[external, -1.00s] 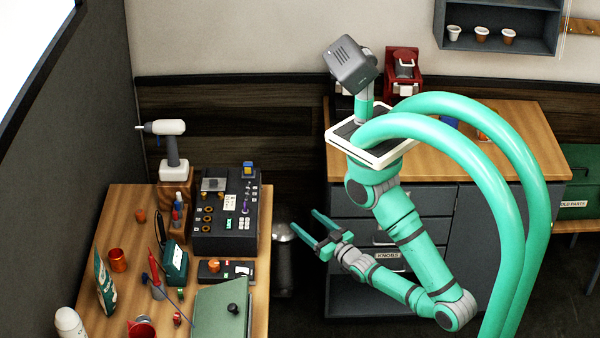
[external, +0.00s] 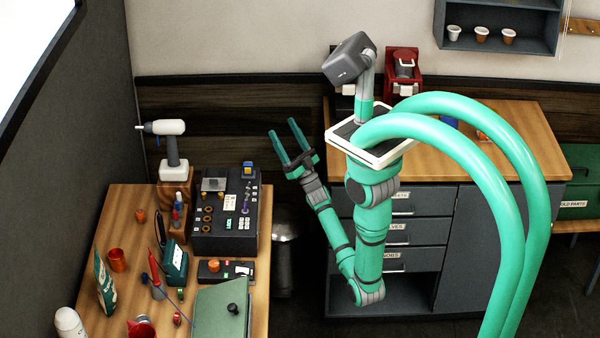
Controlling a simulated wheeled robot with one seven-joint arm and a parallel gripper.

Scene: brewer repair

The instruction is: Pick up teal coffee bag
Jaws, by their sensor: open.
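The teal coffee bag (external: 104,284) stands upright near the left edge of the wooden workbench (external: 252,295). It has a white band and is at the lower left of the view. My gripper (external: 285,134) is open and empty, with its two teal fingers pointing up and to the left. It is in the air beyond the right side of the workbench, well apart from the bag.
A copper cup (external: 117,260) stands beside the bag, with a white bottle (external: 70,323) in front. A red funnel (external: 140,328), a black control box (external: 226,220) and a drill (external: 171,145) crowd the bench. A drawer cabinet (external: 415,232) stands behind my arm.

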